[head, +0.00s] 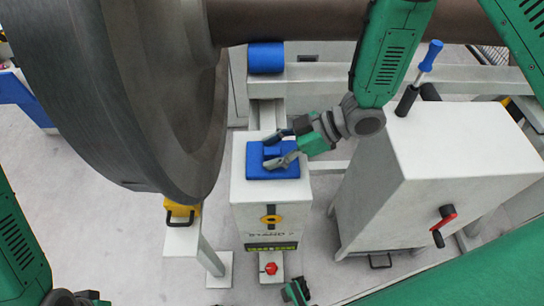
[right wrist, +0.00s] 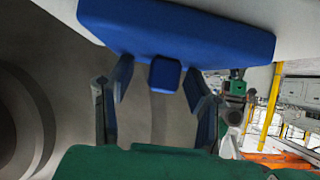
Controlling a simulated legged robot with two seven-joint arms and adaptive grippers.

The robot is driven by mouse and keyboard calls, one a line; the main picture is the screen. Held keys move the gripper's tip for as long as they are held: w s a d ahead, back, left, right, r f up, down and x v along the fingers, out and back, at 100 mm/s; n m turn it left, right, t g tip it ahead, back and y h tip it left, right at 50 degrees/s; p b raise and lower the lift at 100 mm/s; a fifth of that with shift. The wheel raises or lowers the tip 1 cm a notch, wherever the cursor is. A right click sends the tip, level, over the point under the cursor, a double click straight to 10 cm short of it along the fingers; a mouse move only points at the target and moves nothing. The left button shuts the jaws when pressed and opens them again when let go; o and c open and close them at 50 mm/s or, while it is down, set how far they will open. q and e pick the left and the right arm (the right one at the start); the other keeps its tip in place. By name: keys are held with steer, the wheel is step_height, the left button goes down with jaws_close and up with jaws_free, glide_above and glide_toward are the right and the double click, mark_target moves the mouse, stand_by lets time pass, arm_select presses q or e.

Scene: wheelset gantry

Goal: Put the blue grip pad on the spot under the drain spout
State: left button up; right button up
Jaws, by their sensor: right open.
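The blue grip pad (head: 259,171) lies flat on top of a white stand (head: 245,195) in the head view. It is a blue plate with a small raised block on it. My right gripper (head: 277,150) is open, its fingers on either side of the raised block. In the right wrist view the pad (right wrist: 180,30) shows above, and its block (right wrist: 165,73) sits between the two spread fingers, with gaps on both sides. A green and dark part at the bottom edge may be my left gripper (head: 295,291); its fingers are not clear. I cannot make out a drain spout or its spot.
A large grey wheel (head: 130,90) and brown axle (head: 290,20) hang close at left and above. A blue roller (head: 266,57) is behind the stand. A white cabinet (head: 440,150) with a red-handled valve (head: 445,220) and blue-handled tool (head: 430,56) stands at right.

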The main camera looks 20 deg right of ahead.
jaws_close()
steer(key=shift+r, duration=0.1)
